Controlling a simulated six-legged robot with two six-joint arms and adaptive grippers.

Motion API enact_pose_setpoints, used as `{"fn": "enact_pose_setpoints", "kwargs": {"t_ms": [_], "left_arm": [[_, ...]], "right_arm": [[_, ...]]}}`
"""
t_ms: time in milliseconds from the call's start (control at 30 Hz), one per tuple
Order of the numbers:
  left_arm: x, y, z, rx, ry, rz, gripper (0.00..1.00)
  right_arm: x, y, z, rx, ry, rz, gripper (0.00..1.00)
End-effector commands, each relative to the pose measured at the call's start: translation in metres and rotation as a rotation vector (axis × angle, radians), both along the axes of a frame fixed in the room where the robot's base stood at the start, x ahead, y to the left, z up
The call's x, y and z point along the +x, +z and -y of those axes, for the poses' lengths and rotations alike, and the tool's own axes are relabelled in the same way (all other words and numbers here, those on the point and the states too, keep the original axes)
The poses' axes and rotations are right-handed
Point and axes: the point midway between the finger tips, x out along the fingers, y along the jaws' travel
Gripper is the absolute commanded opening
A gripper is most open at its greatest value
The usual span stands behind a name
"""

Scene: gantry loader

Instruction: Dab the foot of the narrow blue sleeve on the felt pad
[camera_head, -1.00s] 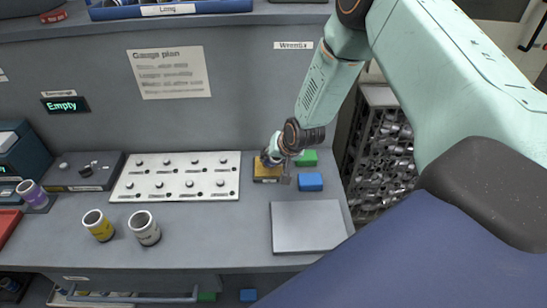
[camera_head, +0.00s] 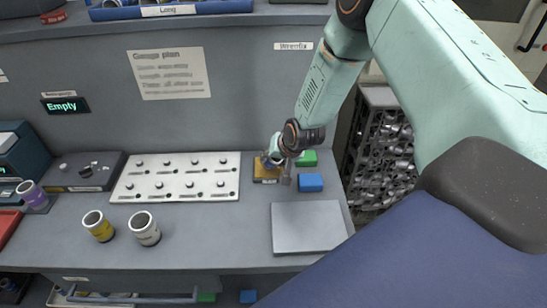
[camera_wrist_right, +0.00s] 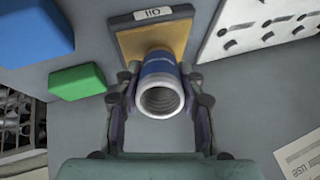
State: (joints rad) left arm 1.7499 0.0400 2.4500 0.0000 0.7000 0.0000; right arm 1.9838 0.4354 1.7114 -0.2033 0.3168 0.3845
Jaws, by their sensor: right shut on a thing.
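My right gripper (camera_head: 278,160) is shut on the narrow blue sleeve, at the back right of the bench. In the right wrist view the sleeve (camera_wrist_right: 159,66) has a blue band and a pale, open round end facing the camera, between the two fingers (camera_wrist_right: 160,85). The felt pad (camera_head: 262,175) is a mustard block with a label. In the wrist view the pad (camera_wrist_right: 130,43) lies behind the sleeve's far end. That foot is hidden, so I cannot tell whether it touches the pad. My left gripper is not in view.
A green block (camera_head: 307,158) and a blue block (camera_head: 311,182) are right of the pad. A grey plate (camera_head: 308,228) lies in front. A white pegged board (camera_head: 177,178) is to the left.

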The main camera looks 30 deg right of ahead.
Motion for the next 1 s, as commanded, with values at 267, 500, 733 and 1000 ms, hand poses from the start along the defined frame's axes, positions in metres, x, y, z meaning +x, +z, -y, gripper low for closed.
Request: {"fn": "enact_pose_setpoints", "kwargs": {"t_ms": [267, 500, 733, 1000], "left_arm": [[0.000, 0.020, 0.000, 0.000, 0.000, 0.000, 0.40], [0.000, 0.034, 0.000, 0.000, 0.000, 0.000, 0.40], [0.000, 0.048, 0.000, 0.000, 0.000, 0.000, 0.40], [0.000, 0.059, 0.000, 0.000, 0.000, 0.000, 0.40]], "right_arm": [[0.001, 0.024, 0.000, -0.001, 0.000, 0.004, 0.07], [0.002, 0.041, 0.001, -0.001, 0.000, 0.007, 0.07], [0.003, 0.057, 0.001, -0.001, -0.002, 0.007, 0.07], [0.003, 0.071, 0.001, -0.002, -0.001, 0.008, 0.07]]}}
